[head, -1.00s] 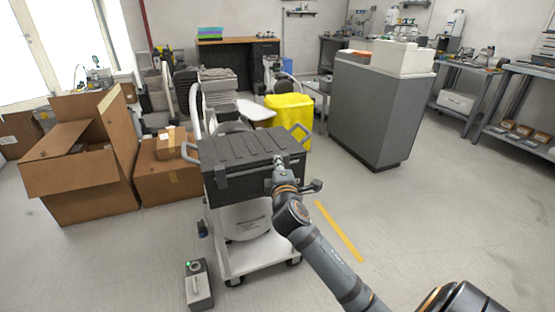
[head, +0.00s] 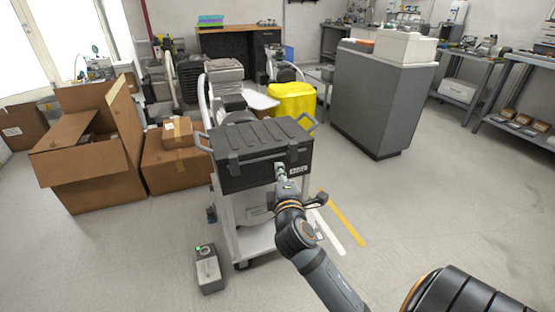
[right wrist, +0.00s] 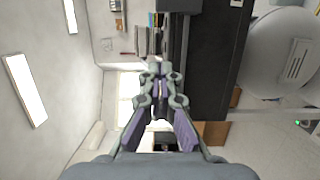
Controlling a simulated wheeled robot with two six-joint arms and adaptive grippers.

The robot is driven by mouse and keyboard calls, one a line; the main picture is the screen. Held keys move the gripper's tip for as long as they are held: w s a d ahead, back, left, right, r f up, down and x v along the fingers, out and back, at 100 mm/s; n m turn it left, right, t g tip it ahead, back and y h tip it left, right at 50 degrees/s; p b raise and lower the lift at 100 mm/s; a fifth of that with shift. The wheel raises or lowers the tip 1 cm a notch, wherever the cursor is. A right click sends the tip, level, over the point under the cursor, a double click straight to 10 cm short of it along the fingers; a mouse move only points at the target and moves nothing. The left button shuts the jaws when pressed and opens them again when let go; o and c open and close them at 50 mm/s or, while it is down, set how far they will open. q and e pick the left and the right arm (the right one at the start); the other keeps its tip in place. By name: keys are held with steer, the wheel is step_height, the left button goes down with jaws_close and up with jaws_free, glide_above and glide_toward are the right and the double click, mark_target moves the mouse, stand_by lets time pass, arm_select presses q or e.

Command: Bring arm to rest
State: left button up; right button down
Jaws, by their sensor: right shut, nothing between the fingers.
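My right gripper (head: 282,172) is shut and empty. In the head view it sits in front of the front face of the black lidded case (head: 236,178), by its latch and small label; I cannot tell whether it touches. The right wrist view shows the closed fingers (right wrist: 160,78) with nothing between them, and the dark case (right wrist: 212,65) beside them to the right. The right arm reaches up from the lower right of the head view. My left gripper is not in view.
The case rests on a white wheeled cart (head: 256,246). A small grey box with a green light (head: 208,270) stands on the floor to its left. Cardboard boxes (head: 95,170) are at left, a yellow-covered item (head: 292,103) behind, a grey cabinet (head: 375,105) at right. Floor at right is clear.

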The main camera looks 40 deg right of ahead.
steer(key=shift+s+a, duration=0.35)
steer(key=shift+s, duration=0.3)
